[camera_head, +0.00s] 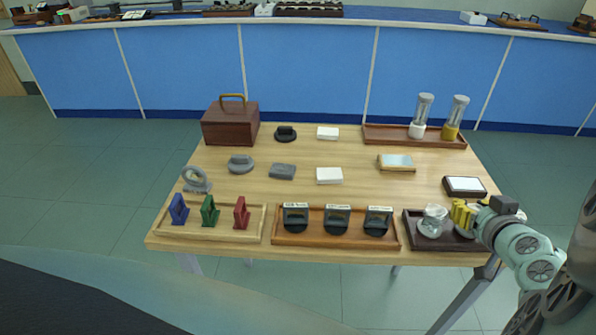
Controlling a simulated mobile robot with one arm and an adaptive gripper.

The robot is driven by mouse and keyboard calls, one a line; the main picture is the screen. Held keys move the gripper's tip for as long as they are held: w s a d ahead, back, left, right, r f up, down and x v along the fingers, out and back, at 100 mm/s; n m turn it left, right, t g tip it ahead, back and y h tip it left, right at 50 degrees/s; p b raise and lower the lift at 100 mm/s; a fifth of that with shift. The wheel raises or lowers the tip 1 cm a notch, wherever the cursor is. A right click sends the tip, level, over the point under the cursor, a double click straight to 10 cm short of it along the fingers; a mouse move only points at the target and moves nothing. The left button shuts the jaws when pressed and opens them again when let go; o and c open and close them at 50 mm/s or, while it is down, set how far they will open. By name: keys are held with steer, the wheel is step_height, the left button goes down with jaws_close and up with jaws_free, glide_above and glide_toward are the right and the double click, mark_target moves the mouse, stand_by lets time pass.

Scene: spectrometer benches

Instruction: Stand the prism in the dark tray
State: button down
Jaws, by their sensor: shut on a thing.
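The dark tray (412,239) lies at the front right corner of the table. A clear glass piece (434,217) stands on a round grey base in its left part. My gripper (462,212), with yellow fingers, comes from the right and is over the tray's right part. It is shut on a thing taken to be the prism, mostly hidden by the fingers. A grey round shape (464,233) shows just below the fingers. I cannot tell whether the held thing touches the tray.
A brown tray (263,238) with several black labelled holders lies left of the dark tray. A pale tray (160,231) holds blue, green and red stands. A framed white plate (465,185) lies behind my gripper. A wooden box (230,126) stands at the back left.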

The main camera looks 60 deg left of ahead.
steer(key=shift+a+f, duration=0.1)
steer(key=shift+f, duration=0.15)
steer(key=c, duration=0.7)
jaws_free()
steer(key=shift+c, duration=0.2)
